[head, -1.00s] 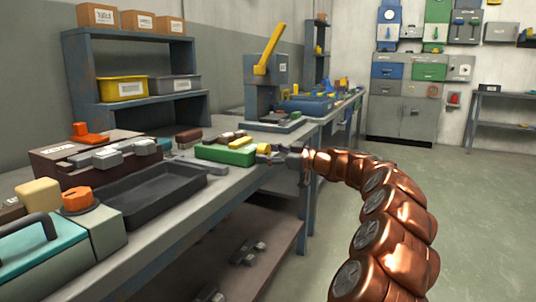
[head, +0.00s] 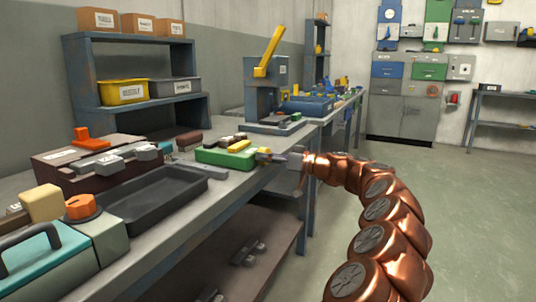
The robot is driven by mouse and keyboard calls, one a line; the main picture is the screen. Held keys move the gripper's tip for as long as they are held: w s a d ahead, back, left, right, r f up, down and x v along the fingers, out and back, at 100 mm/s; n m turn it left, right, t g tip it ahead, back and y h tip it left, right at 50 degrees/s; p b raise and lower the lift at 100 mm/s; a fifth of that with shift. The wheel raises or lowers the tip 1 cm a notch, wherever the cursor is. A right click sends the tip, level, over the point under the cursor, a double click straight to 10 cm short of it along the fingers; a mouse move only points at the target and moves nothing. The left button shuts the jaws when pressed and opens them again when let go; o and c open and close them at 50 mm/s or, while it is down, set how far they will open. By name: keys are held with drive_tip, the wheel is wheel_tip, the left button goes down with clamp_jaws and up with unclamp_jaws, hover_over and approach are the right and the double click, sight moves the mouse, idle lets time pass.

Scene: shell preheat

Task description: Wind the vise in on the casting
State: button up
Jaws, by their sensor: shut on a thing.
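A low green fixture (head: 222,157), which looks like the vise, sits near the bench's right edge. A yellow bar (head: 239,146) lies on its top, with a small brown and dark piece (head: 230,139) behind it that may be the casting. My gripper (head: 272,157) is at the fixture's right end, reached by my copper arm from the right. It is shut on a small part there, seemingly the vise handle. The fingers are small and partly merge with that part, so the exact grasp and the jaw gap cannot be made out.
A black tray (head: 152,200) and a brown box with grey parts (head: 85,168) lie left on the bench. A teal case (head: 50,255) is at the front left. A press with a yellow lever (head: 270,52) stands behind the fixture. Open floor (head: 480,210) lies right.

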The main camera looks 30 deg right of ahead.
drive_tip(key=shift+m+p, duration=0.3)
drive_tip(key=shift+m, duration=0.4)
drive_tip(key=o, duration=1.2)
drive_tip(key=shift+c, duration=0.2)
drive_tip(key=v, duration=1.2)
